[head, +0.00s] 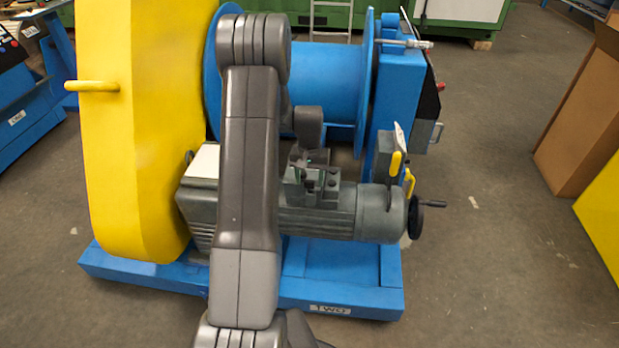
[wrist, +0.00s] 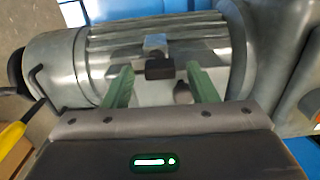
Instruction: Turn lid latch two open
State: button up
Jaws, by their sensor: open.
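The machine labelled TWO (head: 330,309) has a grey ribbed motor (head: 335,212) low at its front. My gripper (head: 314,180) is over the top of this motor in the head view. In the wrist view my gripper (wrist: 158,70) is open, its two green fingers apart. A small dark block (wrist: 160,69) shows between the fingertips, with a grey-blue piece (wrist: 155,42) behind it; it looks like a latch, but I cannot tell which one. Neither finger clearly touches the block. A dark rounded knob (wrist: 183,92) shows near the right finger. My arm and gripper hide part of the motor top.
A yellow guard (head: 130,130) stands left of the motor, and a blue drum (head: 325,80) is behind it. Yellow handles (head: 395,165) and a black handwheel (head: 416,216) are at its right end. A brown box (head: 585,120) stands farther right. Floor between is clear.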

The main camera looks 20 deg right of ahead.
aim_at(309, 181)
notch_tip(309, 181, up, 14)
jog(key=p, duration=0.1)
jog(key=shift+p, duration=0.4)
jog(key=shift+f, duration=0.2)
notch_tip(309, 181, down, 14)
jog(key=shift+r+b, duration=0.15)
jog(key=shift+b, duration=0.75)
jog(key=shift+r, duration=0.15)
jog(key=shift+f, duration=0.3)
jog(key=shift+r+n, duration=0.15)
jog(key=shift+n, duration=0.75)
jog(key=n, duration=0.7)
jog(key=shift+s, duration=0.2)
jog(key=n, duration=0.4)
jog(key=shift+s+n, duration=0.1)
jog(key=shift+n, duration=0.2)
jog(key=n, duration=0.4)
jog(key=shift+d+n, duration=0.1)
jog(key=shift+n, duration=0.2)
